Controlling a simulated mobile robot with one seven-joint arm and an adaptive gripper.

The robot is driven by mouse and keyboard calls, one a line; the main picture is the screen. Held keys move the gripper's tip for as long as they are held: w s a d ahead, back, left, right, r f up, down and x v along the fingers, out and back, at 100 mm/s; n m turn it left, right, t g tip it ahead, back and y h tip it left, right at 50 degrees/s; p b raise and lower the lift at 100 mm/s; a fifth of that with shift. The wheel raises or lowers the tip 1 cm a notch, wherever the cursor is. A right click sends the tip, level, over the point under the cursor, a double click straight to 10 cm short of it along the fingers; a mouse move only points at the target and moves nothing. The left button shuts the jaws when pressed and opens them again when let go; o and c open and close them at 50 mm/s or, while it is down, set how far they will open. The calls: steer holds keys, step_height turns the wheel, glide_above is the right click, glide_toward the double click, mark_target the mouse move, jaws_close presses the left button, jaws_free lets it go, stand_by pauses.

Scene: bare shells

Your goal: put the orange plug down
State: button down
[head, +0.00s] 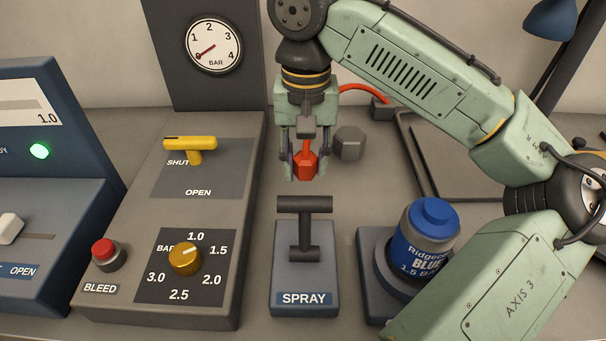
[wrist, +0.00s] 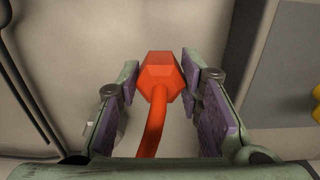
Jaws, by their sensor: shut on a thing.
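The orange plug (head: 306,165) is a faceted orange-red piece with an orange cable. My gripper (head: 304,172) is shut on it and holds it pointing down, behind the black T-shaped SPRAY handle (head: 305,206). In the wrist view the plug (wrist: 161,78) sits between the two purple-padded fingers of my gripper (wrist: 163,92), with its cable running back toward the camera. Whether its lower end touches the bench cannot be told. An orange cable (head: 362,89) runs from behind my gripper to a dark block (head: 384,108) at the back.
A grey hexagonal piece (head: 349,143) stands just right of the plug. A blue-labelled canister (head: 425,240) sits in a holder at front right. A grey control panel (head: 220,220) with a yellow SHUT/OPEN handle (head: 190,143) is at left. A dark-framed tray (head: 428,170) lies at back right.

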mark_target(305, 177)
steer(key=shift+f, duration=1.9)
steer(key=shift+f, duration=0.55)
steer(key=c, duration=1.1)
jaws_free()
step_height(305, 177, up, 13)
steer(key=shift+r, duration=0.1)
